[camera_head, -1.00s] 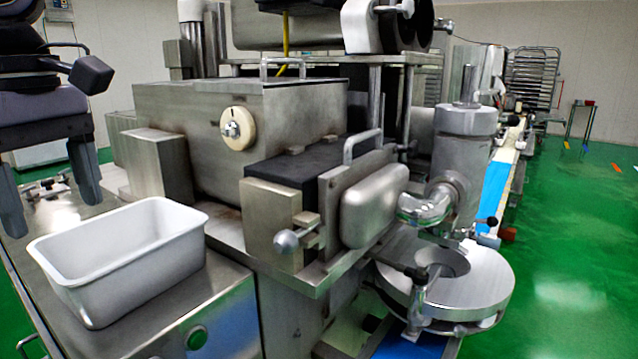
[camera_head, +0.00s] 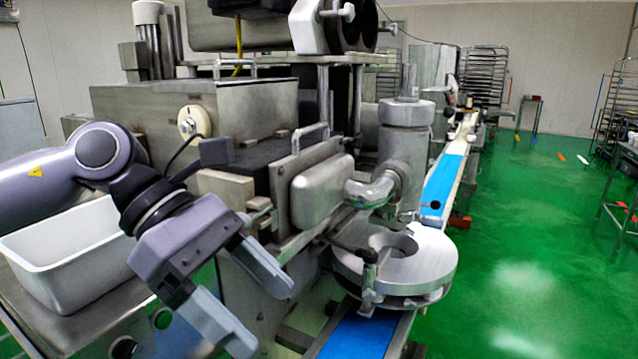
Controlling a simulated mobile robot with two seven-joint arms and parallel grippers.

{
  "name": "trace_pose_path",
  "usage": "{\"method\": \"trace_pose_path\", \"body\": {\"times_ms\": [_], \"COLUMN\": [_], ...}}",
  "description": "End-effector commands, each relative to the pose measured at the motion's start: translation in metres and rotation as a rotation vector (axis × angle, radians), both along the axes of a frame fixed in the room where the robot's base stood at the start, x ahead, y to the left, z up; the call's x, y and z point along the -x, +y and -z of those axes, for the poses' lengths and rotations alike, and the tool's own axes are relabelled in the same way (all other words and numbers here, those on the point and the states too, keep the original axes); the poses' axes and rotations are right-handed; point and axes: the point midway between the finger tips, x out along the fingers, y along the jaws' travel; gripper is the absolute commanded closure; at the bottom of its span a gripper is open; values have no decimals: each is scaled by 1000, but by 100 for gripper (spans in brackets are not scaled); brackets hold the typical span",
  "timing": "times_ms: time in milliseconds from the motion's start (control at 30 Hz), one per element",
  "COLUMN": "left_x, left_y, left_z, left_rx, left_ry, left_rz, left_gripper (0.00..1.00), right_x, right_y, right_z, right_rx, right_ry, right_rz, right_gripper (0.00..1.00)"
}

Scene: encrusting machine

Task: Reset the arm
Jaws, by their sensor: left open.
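My left arm comes in from the left. My left gripper (camera_head: 262,312) is open, with its two grey fingers apart and nothing between them. It hangs in front of the machine's lower body, pointing down and to the right. It is right of the white bin (camera_head: 62,240), which stands on the steel table and is partly hidden by my arm. The encrusting machine (camera_head: 240,110) fills the middle, with its round steel turntable (camera_head: 420,262) to the right of my gripper. My right gripper is not in view.
A blue conveyor belt (camera_head: 442,182) runs from under the turntable to the back. Green floor (camera_head: 520,270) lies open at the right. Rack trolleys (camera_head: 482,75) stand at the back and far right.

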Motion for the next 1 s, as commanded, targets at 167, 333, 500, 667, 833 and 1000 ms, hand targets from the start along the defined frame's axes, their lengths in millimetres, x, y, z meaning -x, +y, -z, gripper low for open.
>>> {"method": "trace_pose_path", "body": {"times_ms": [167,333,500,667,833,1000], "left_x": [22,29,17,-9,-45,-76], "left_y": [-61,-94,-103,-91,-61,-19], "left_z": [-6,-28,-49,-57,-40,8], "left_rx": [307,584,841,1060,1265,1441], "left_ry": [226,488,783,1086,1423,1756], "left_rz": [-61,-172,-325,-507,-742,-1025], "left_gripper": [25,25,25,25,25,25], "right_x": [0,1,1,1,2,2], "right_y": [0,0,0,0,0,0], "right_z": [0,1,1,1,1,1], "right_rx": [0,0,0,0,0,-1], "right_ry": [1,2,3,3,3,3], "right_rz": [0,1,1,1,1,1], "right_gripper": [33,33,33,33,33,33]}}
